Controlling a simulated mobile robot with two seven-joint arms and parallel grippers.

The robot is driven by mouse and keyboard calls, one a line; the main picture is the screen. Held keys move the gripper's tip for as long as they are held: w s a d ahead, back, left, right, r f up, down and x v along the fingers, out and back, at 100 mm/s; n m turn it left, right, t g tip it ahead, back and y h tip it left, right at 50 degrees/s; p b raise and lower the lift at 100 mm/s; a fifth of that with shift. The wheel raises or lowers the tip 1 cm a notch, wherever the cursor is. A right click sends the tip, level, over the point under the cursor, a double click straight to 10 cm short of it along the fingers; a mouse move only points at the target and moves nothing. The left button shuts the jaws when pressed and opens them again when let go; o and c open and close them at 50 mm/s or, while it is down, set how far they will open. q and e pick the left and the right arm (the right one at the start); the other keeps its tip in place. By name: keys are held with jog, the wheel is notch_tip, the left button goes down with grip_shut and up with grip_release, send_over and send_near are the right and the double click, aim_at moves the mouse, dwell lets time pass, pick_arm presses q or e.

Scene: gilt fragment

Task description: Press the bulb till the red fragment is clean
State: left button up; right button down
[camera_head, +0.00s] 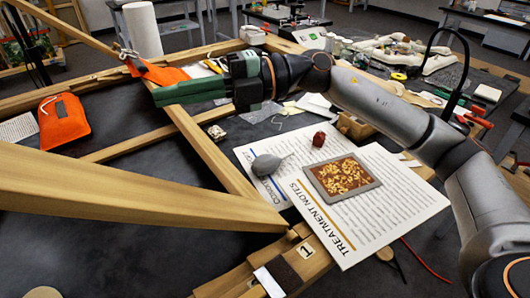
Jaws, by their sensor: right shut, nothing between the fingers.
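A grey bulb (265,165) with a tapered tip lies on the printed sheets, left of a square fragment. The fragment (343,177) has a grey border and a red-brown face covered in patchy gold-coloured flecks. It lies flat on the "Treatment Notes" sheet (400,205). My left gripper is out of view.
A small dark red lump (319,139) sits behind the fragment. Wooden frame bars (130,185) cross the dark table at left and front. An orange pouch (62,121) lies at left. A white roll (143,30) stands at the back. Tools clutter the right.

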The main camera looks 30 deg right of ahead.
notch_tip(320, 180, down, 7)
jog(key=w+d+n+g+h+b, duration=0.1)
jog(key=n+g+h, duration=0.1)
jog(key=n+h, duration=0.25)
jog(key=h+b, duration=0.2)
jog(key=h, duration=1.1)
send_over(265, 158)
jog(key=s+a, duration=0.1)
jog(key=s, duration=0.2)
notch_tip(265, 158, down, 2)
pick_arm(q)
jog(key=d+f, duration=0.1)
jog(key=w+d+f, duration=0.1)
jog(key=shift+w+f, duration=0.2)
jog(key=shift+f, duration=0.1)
pick_arm(e)
jog(key=shift+d+m+t, duration=0.15)
jog(key=shift+m+t, duration=0.1)
jog(key=shift+t, duration=0.05)
jog(key=shift+f, duration=0.15)
